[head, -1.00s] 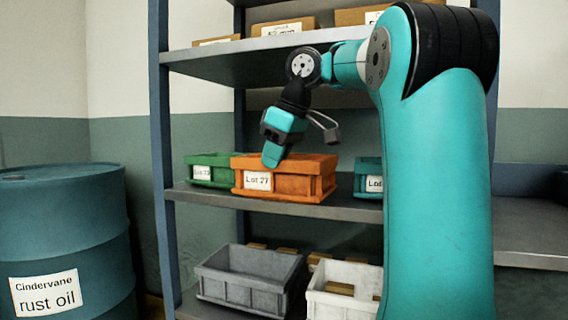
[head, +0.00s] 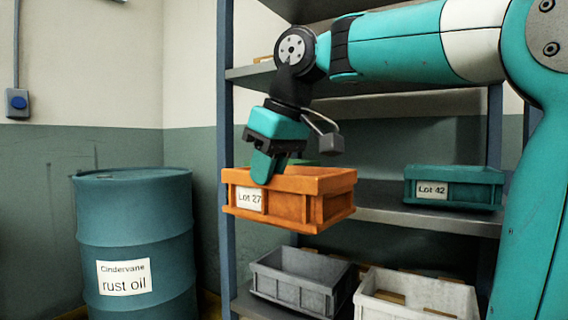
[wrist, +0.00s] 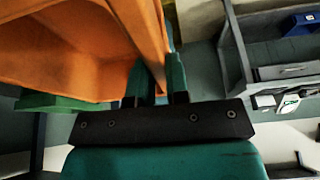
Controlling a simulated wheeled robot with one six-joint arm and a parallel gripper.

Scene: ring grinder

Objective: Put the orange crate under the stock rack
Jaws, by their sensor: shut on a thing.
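The orange crate (head: 292,203), labelled Lot 27, hangs level in front of the rack's middle shelf. My gripper (head: 264,172) is shut on the near wall of the crate from above. In the wrist view the orange crate (wrist: 70,60) fills the upper left, and my gripper (wrist: 157,82) has a finger on each side of its wall. The stock rack (head: 228,150) has blue posts and grey shelves. The floor under the rack is out of view in the head view.
A teal crate (head: 455,188), Lot 42, stands on the middle shelf, right. A green crate (head: 308,162) is mostly hidden behind the orange one. A grey bin (head: 300,279) and white bin (head: 418,293) stand on the lower shelf. A rust oil drum (head: 135,240) stands left of the rack.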

